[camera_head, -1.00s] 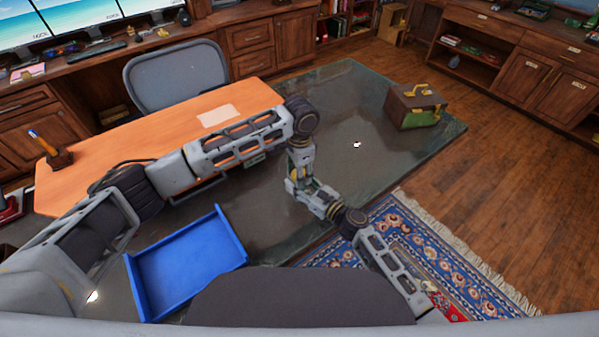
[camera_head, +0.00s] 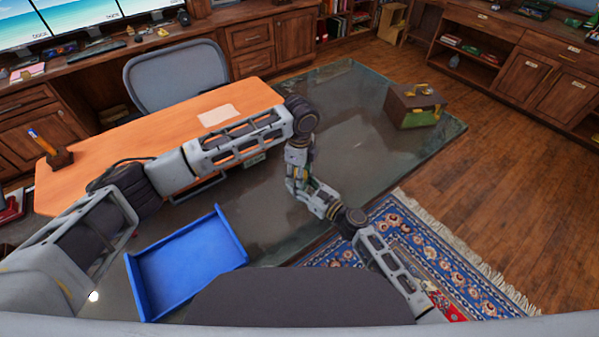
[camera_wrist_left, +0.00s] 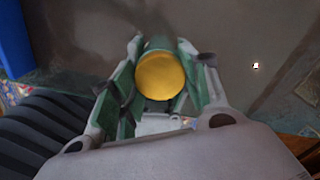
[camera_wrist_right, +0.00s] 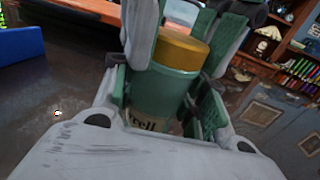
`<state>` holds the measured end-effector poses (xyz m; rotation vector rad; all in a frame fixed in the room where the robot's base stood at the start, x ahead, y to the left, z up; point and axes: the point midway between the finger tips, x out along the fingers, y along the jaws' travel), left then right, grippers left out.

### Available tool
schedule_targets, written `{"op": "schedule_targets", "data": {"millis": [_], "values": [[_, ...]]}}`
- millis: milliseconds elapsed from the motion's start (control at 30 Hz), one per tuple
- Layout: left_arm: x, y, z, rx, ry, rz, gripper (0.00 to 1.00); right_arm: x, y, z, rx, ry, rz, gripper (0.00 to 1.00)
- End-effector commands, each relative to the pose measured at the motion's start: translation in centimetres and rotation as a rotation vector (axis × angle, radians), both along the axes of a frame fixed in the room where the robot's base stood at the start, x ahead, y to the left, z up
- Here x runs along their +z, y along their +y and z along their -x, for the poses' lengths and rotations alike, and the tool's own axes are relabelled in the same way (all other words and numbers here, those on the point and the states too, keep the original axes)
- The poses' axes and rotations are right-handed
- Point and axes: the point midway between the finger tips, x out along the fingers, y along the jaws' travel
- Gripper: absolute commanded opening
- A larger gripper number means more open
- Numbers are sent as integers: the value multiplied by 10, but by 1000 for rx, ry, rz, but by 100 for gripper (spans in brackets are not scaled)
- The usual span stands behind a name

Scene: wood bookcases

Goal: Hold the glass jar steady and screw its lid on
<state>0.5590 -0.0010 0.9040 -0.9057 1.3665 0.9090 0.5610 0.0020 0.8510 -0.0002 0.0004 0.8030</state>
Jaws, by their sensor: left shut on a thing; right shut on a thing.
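In the left wrist view a round gold lid (camera_wrist_left: 160,76) lies between the green-padded fingers of my left gripper (camera_wrist_left: 163,50), which is shut on it. In the right wrist view the green-tinted jar (camera_wrist_right: 163,95), with a partly readable label, stands between the fingers of my right gripper (camera_wrist_right: 180,65), shut around it. The lid is at the jar's top there; whether its thread is engaged cannot be told. In the head view both grippers meet above the dark glass tabletop, and they hide most of the jar.
A blue tray (camera_head: 186,263) lies at the front left of the dark glass tabletop (camera_head: 345,110). An orange wooden desktop (camera_head: 110,165) holds a pen holder (camera_head: 60,158) and paper. A brown and green box (camera_head: 414,105) stands at the far right. The glass between is clear.

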Motion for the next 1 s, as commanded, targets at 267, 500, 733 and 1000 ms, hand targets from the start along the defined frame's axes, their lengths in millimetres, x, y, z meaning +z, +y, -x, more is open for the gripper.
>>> {"op": "schedule_targets", "data": {"millis": [267, 500, 733, 1000], "values": [[1, 2, -3, -226, -4, -3, 17, 0, 1, 1, 3, -1, -1, 0], [0, 2, -2, -427, -3, -5, 17, 0, 1, 1, 4, -1, -1, 0], [0, 2, -2, -621, -1, -6, 17, 0, 1, 1, 4, -1, -1, 0], [0, 2, -2, -703, 0, -7, 47, 0, 1, 1, 4, -1, -1, 0]]}}
